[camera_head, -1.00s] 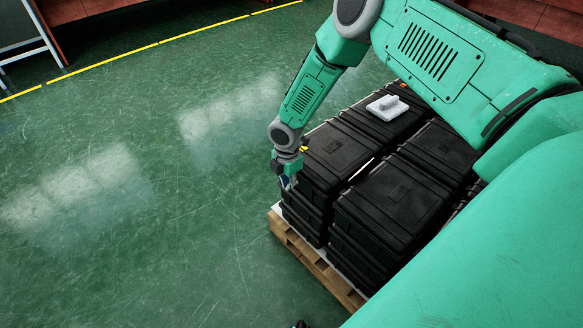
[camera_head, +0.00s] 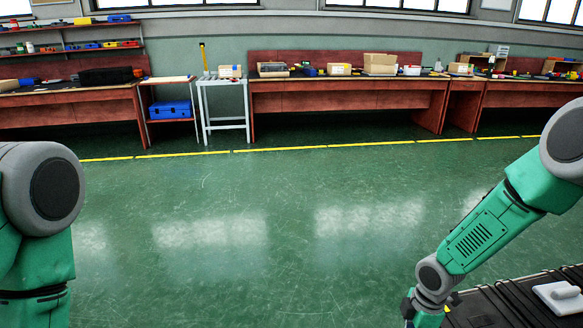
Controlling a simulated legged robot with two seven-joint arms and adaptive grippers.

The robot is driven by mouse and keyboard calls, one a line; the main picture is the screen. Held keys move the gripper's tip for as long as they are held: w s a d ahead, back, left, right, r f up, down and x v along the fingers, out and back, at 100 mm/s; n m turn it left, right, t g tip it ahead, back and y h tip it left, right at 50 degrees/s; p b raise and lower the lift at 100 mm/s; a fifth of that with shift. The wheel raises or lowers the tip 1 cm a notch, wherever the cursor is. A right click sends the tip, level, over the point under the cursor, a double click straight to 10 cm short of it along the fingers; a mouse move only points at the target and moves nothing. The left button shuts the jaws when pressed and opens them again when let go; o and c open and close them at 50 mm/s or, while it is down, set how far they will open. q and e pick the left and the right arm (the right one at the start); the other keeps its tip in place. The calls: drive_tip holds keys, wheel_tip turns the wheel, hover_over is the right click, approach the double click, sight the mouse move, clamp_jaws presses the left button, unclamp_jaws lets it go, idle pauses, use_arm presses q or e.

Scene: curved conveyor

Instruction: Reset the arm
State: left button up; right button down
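My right arm comes in from the right edge.
Red-brown workbenches (camera_head: 345,97) with boxes and tools line the back wall. A grey metal stand (camera_head: 223,105) and a shelf with a blue case (camera_head: 170,110) stand between them. A yellow line (camera_head: 300,147) crosses the floor. The green floor (camera_head: 250,210) in the middle is clear.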

drive_tip(key=s+a+f+m+y+p, duration=0.15)
drive_tip(key=s+a+m, duration=0.4)
drive_tip(key=s, duration=0.55)
use_arm(q)
wheel_tip(320, 180, up, 5)
drive_tip(key=p, duration=0.2)
drive_tip(key=shift+f+p, duration=0.15)
drive_tip(key=shift+p, duration=0.25)
drive_tip(key=shift+d, duration=0.1)
drive_tip(key=shift+c, duration=0.7)
drive_tip(key=shift+w, duration=0.1)
use_arm(e)
drive_tip(key=s+d+r+m+h, duration=0.1)
drive_tip(key=s+r+m, duration=0.1)
drive_tip(key=s+m, duration=0.3)
drive_tip(key=s+d+r+m+h, duration=0.1)
drive_tip(key=s+r+m, duration=0.2)
drive_tip(key=s+m, duration=0.3)
drive_tip(key=s, duration=0.5)
drive_tip(key=shift+d+t, duration=0.4)
